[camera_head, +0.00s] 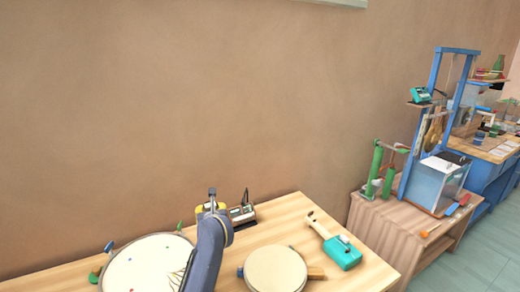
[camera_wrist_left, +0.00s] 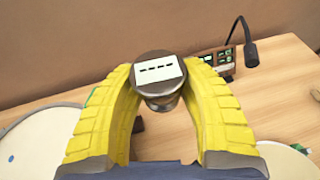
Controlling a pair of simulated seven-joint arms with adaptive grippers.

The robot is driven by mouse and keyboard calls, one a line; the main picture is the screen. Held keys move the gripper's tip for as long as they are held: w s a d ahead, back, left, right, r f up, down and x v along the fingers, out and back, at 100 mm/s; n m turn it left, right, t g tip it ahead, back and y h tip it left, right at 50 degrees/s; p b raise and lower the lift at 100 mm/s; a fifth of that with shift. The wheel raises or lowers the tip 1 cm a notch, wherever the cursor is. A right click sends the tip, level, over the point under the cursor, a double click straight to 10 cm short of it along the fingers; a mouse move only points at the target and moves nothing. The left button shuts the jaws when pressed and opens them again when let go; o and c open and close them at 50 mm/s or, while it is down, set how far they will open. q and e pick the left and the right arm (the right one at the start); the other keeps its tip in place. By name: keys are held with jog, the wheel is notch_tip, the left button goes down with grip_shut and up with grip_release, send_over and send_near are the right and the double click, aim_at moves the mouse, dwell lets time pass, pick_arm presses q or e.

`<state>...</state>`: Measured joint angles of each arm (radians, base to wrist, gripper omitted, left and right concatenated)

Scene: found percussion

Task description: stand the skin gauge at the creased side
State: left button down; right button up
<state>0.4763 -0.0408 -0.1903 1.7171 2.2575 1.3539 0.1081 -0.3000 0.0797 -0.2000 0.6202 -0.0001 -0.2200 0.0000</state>
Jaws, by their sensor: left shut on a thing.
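The skin gauge (camera_wrist_left: 160,88), a dark round body with a white dashed label on top, is between the yellow fingers of my left gripper (camera_wrist_left: 163,80) in the left wrist view. The gripper is shut on it. In the head view my left gripper (camera_head: 212,205) is beyond the large drum's right edge, and my arm hides most of the gauge. The large pale drum (camera_head: 135,265) lies at the left with dark crease lines on its right side, partly behind my arm. Its edge also shows in the left wrist view (camera_wrist_left: 35,140). My right gripper is not in view.
A small box with a gooseneck microphone (camera_wrist_left: 225,62) stands behind the gauge. A smaller round drum (camera_head: 275,269) and a teal long-necked object (camera_head: 342,252) lie to the right on the wooden table (camera_head: 285,215). A blue frame stand (camera_head: 432,110) is farther right.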

pick_arm(q)
jog(key=s+d+r+m+t+h, duration=0.15)
jog(key=s+r+m+h, duration=0.25)
jog(key=s+r, duration=1)
jog(key=r+n+g+y, duration=0.1)
jog(key=n+g+y, duration=0.1)
jog(key=n+y, duration=0.3)
send_over(174, 276)
notch_tip(174, 276, down, 20)
jog(key=shift+w+r, duration=0.1)
jog(key=shift+r, duration=0.1)
jog(key=shift+f, duration=0.6)
jog(key=c, duration=0.7)
grip_release()
